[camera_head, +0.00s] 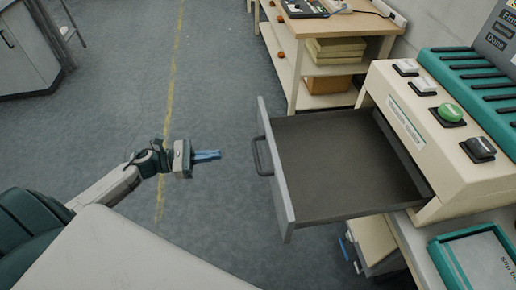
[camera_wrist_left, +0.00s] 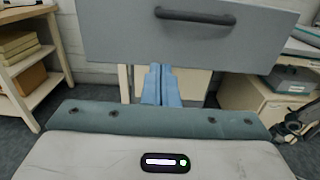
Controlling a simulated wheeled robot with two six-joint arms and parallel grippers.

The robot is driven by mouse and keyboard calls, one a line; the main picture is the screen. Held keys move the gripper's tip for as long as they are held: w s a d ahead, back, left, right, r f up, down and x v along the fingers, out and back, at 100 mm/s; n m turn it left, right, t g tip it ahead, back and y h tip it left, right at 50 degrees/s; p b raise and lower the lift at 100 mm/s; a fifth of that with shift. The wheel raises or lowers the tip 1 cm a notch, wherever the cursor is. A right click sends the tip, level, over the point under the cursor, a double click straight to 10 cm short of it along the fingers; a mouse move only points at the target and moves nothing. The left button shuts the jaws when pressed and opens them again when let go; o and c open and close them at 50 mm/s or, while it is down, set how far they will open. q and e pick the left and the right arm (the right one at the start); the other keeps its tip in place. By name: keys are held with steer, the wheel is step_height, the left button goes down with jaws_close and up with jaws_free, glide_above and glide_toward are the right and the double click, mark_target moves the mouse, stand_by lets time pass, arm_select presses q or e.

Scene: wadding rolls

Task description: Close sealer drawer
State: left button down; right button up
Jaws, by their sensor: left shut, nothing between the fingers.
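The sealer (camera_head: 440,125) is a cream machine at the right with a green button and several other switches. Its grey drawer (camera_head: 345,165) is pulled far out toward the left and looks empty inside. The drawer front has a dark bar handle (camera_head: 262,157), which also shows at the top of the left wrist view (camera_wrist_left: 195,16). My left gripper (camera_head: 218,155) has blue fingers, shut and empty, pointing at the drawer front (camera_wrist_left: 120,40) from the left. A gap separates the fingertips from the handle in the head view. My right gripper is not in view.
A wooden shelf bench (camera_head: 330,70) with stacked boards stands behind the drawer. A teal tray (camera_head: 445,265) lies at the lower right beside the sealer. A grey cabinet (camera_head: 25,50) is at the far left. The floor around my left gripper is clear.

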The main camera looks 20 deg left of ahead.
mark_target(265, 149)
arm_select(q)
steer(key=p+x, duration=0.5)
steer(key=x, duration=0.6)
steer(key=shift+w+d+r, duration=0.15)
steer(key=shift+w, duration=0.15)
steer(key=shift+w+d, duration=0.25)
steer(key=shift+d, duration=0.2)
steer(key=shift+f, duration=0.2)
